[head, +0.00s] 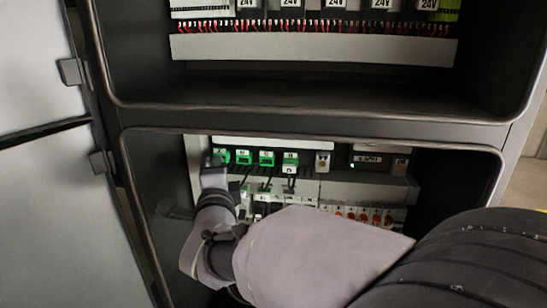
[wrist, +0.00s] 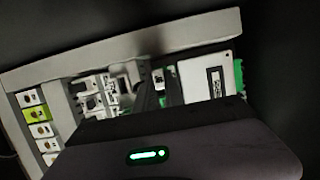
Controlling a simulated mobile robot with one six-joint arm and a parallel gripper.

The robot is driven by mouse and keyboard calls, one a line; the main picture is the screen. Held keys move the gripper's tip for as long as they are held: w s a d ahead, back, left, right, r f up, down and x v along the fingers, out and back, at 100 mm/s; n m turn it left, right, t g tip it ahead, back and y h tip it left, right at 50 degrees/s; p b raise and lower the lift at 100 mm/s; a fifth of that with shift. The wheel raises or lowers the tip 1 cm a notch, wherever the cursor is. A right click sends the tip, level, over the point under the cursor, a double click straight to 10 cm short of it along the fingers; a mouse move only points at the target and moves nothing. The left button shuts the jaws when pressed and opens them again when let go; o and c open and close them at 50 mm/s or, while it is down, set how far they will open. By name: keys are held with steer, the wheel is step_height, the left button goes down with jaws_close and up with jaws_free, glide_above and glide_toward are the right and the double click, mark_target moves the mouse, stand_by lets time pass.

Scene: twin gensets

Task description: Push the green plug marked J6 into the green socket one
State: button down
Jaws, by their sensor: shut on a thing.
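My gripper (head: 212,162) is at the left end of a row of green connectors in the lower cabinet bay. It is shut on a green plug (head: 221,154), mostly hidden by the fingers; its J6 mark cannot be read. Green connectors with pale labels sit to its right: one (head: 243,157), another (head: 266,158) and a third (head: 290,160). I cannot tell which is socket one, or how far the plug is seated. In the wrist view, a white labelled block (wrist: 207,80) with a green edge (wrist: 238,75) shows beyond my gripper's dark body.
A grey trunking strip (head: 345,190) runs below the connectors, with breakers (head: 375,216) under it. Dark cables hang from some plugs. A module with a lit green lamp (head: 368,160) is at right. The shelf edge (head: 310,122) lies above; the bay's left wall is close.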

steer(key=shift+w, duration=0.6)
stand_by(1.5)
steer(key=c, duration=1.3)
jaws_free()
steer(key=shift+c, duration=0.2)
steer(key=p+v, duration=0.2)
steer(key=v, duration=1.5)
steer(key=d+f+n+g+y, duration=0.1)
steer(key=d+f+n+g, duration=0.2)
steer(key=d+n+g, duration=0.45)
steer(key=s+d+f+n+g+h, duration=0.1)
steer(key=s+d+f+g, duration=0.1)
steer(key=s+d+f, duration=0.2)
steer(key=s+d+f+n+g+h, duration=0.2)
steer(key=s+d+f, duration=0.1)
steer(key=s+d, duration=0.7)
steer(key=shift+s+d+f, duration=0.35)
steer(key=shift+d+f, duration=0.05)
